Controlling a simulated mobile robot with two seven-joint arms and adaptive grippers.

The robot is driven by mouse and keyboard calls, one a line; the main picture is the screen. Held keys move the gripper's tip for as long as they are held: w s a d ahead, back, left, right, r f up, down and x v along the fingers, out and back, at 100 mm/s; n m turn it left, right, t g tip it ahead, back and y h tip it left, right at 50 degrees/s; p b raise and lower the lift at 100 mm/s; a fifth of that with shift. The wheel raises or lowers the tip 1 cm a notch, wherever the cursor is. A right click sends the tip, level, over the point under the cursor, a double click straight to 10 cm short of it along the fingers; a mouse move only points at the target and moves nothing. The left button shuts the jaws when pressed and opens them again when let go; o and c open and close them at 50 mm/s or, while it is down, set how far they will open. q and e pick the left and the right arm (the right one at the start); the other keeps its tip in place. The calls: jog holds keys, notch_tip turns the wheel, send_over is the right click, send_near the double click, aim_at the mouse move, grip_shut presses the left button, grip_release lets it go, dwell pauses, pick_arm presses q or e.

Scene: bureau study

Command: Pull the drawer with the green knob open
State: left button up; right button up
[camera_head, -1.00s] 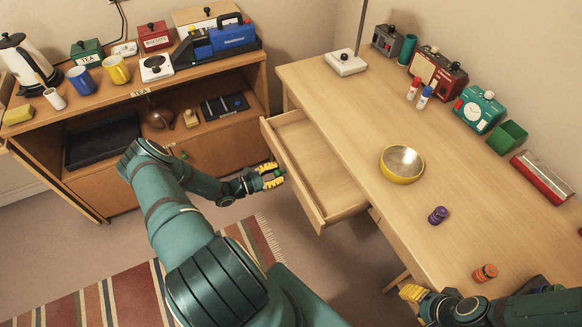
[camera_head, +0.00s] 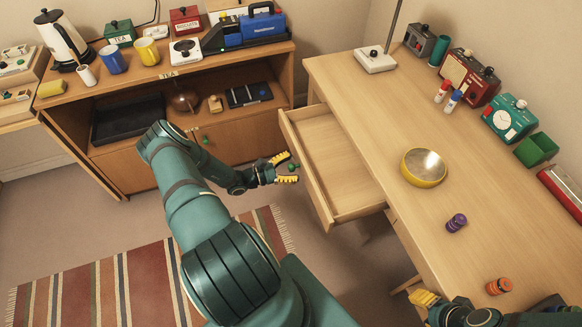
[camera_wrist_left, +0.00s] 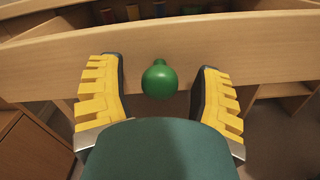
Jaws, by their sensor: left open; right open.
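In the left wrist view the round green knob (camera_wrist_left: 160,80) sits between the two fingers, with a gap on each side. My right gripper (camera_head: 428,302) is at the bottom right by the desk's front edge, partly cut off, open and apart from the drawer.
The desk top (camera_head: 375,130) bears a yellow bowl (camera_head: 423,168), a purple spool-like item (camera_head: 456,222) and an orange one (camera_head: 498,286). A low cabinet (camera_head: 236,137) stands behind my left arm. A striped rug (camera_head: 140,262) covers the floor at left.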

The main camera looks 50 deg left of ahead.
pick_arm(q)
jog(key=shift+s, duration=0.1)
jog(key=v, duration=1.2)
